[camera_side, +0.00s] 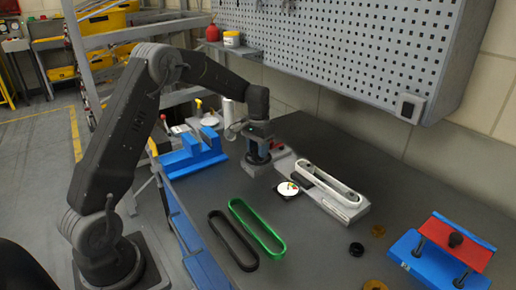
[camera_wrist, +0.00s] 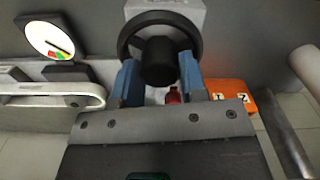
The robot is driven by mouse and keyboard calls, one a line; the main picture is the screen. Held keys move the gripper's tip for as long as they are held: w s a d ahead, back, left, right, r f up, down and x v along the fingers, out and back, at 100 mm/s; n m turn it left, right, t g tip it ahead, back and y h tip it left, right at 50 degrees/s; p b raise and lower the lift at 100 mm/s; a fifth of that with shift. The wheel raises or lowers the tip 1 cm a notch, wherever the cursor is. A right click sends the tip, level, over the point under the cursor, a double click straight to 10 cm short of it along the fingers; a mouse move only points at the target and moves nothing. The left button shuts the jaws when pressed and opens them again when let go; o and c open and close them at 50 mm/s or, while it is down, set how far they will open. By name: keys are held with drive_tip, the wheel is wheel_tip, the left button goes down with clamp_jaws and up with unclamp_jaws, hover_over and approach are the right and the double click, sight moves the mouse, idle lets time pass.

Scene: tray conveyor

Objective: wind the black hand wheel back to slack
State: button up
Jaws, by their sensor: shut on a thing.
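The black hand wheel (camera_wrist: 128,37) is at the top middle of the wrist view, a dark rim around a raised black hub (camera_wrist: 159,62). My gripper (camera_wrist: 160,82) has its two blue fingers on either side of the hub, shut on it. In the side view my gripper (camera_side: 258,151) points down over the wheel, which it largely hides, at the end of the grey belt unit (camera_side: 350,208). A round white dial (camera_side: 288,189) with coloured zones lies beside the unit; it also shows in the wrist view (camera_wrist: 45,36).
A white belt (camera_side: 325,184) runs along the unit. A green belt (camera_side: 257,228) and a black belt (camera_side: 233,242) lie on the bench in front. A blue fixture (camera_side: 195,152) stands left of my gripper; a red and blue block (camera_side: 440,250) stands far right.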

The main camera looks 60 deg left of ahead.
drive_tip(key=n, duration=0.6)
drive_tip(key=shift+n, duration=0.3)
drive_tip(key=n, duration=1)
drive_tip(key=shift+n, duration=0.4)
drive_tip(key=n, duration=0.5)
drive_tip(key=shift+n, duration=0.4)
drive_tip(key=o, duration=0.9)
drive_tip(key=shift+o, duration=0.2)
